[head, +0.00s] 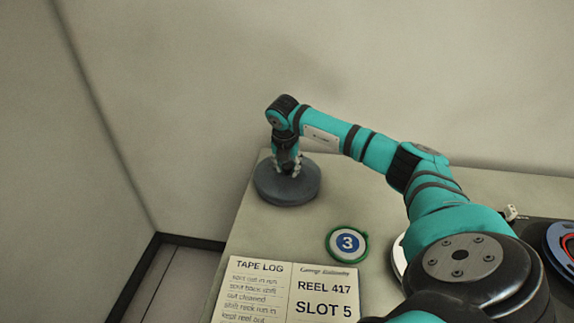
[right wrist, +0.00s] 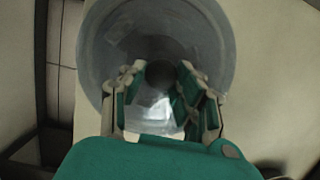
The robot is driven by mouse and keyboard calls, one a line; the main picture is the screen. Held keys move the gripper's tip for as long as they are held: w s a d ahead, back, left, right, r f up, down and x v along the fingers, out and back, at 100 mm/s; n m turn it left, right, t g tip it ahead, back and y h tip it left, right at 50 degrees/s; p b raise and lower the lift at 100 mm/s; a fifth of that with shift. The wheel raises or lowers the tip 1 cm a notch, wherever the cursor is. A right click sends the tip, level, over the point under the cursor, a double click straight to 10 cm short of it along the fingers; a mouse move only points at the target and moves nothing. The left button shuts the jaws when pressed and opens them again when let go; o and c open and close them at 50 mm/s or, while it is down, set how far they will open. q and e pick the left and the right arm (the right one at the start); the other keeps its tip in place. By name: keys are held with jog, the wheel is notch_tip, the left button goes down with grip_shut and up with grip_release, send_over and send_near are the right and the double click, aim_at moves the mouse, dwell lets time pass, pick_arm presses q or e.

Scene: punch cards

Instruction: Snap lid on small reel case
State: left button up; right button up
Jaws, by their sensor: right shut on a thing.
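A round, dark grey lid (head: 272,190) lies at the far left corner of the table, looking flat and level. In the right wrist view the lid (right wrist: 215,40) is a broad, smooth, shiny grey disc with a dark round centre. My right gripper (head: 287,170) points down over its middle. Its fingers (right wrist: 160,85) stand on either side of the dark centre, shut on the lid's middle part. Whether a small reel case sits under the lid, and whether the two are pressed together, I cannot tell. My left gripper is not in view.
A green-rimmed disc marked 3 (head: 347,243) and a tape log sheet (head: 262,290) lie nearer on the table (head: 240,235). A dark round thing with a red ring (head: 562,244) is at the right edge. A wall stands behind; the table's left edge is close to the lid.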

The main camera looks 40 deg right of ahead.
aim_at(287, 168)
jog(key=shift+f+b, duration=0.45)
jog(key=shift+f, duration=0.35)
jog(key=o, duration=1.1)
jog(key=shift+c, duration=1)
jog(key=shift+r, duration=0.15)
jog(key=shift+r+p, duration=2.5)
jog(key=shift+r, duration=0.95)
jog(key=shift+f, duration=0.15)
